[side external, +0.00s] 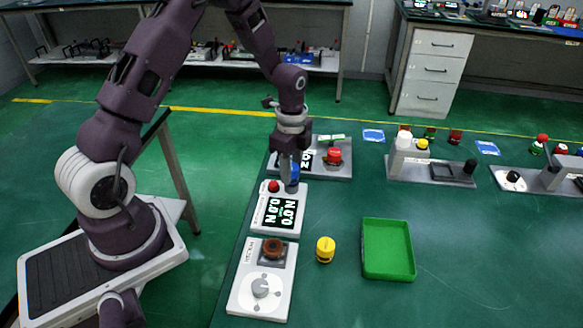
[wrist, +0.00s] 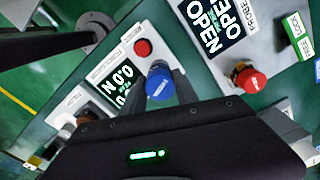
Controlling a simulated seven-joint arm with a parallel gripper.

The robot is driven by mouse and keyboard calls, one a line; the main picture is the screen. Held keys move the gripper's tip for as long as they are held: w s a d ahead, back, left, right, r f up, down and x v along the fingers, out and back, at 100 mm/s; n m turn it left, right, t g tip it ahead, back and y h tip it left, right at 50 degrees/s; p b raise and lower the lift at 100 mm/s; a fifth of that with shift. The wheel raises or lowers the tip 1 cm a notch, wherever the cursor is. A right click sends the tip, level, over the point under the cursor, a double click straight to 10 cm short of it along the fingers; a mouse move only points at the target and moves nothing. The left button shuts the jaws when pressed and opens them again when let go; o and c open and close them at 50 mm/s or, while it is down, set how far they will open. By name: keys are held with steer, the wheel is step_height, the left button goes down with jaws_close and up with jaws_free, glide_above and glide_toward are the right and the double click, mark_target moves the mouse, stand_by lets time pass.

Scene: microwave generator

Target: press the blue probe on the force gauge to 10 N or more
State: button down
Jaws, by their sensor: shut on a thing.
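The blue probe (wrist: 159,85) is held between the fingers of my gripper (wrist: 160,97) in the wrist view. In the side view the probe (side external: 290,171) hangs under my gripper (side external: 289,160), which is shut on it, near the back edge of the force gauge. The force gauge (side external: 270,222) is a white box with a red button (side external: 273,186) and a black display (side external: 282,211) reading 0.0 N. The display (wrist: 112,83) also shows in the wrist view. I cannot tell whether the probe's lower end touches the gauge.
Behind is a grey device (side external: 310,170) with a red knob (side external: 334,156). A white dial device (side external: 262,287), a yellow cylinder (side external: 325,249) and an empty green tray (side external: 388,274) are in front. More grey fixtures stand at right. The table between is clear.

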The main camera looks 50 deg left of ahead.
steer(key=shift+f, duration=0.55)
stand_by(1.5)
steer(key=shift+r, duration=3.55)
steer(key=s+d+r+n, duration=0.2)
steer(key=d+n, duration=0.3)
steer(key=n, duration=0.9)
steer(key=shift+s+d+r, duration=0.15)
steer(key=shift+s+r, duration=0.05)
steer(key=shift+s, duration=0.7)
